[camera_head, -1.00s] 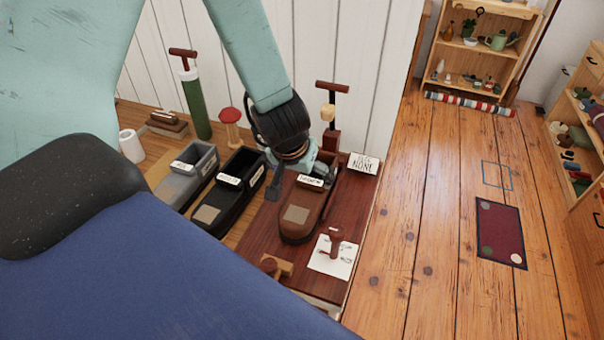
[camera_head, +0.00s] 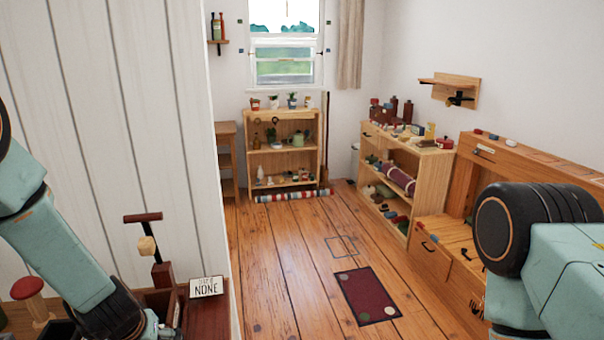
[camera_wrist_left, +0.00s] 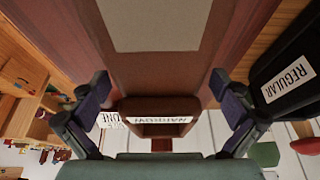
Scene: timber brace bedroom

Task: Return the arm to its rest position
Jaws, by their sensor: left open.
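My left arm comes in from the left in the head view, and its gripper (camera_head: 160,328) is low at the bottom edge, partly cut off. In the left wrist view the left gripper (camera_wrist_left: 160,88) is open, with its two dark fingers well apart.
The SIZE NONE sign (camera_head: 206,287) and a T-handled stand (camera_head: 147,246) are beside the left gripper. A black REGULAR box (camera_wrist_left: 290,70) is at the right in the wrist view. Wooden shelves (camera_head: 283,150) stand farther back. The plank floor is mostly open around a dark red mat (camera_head: 366,296).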

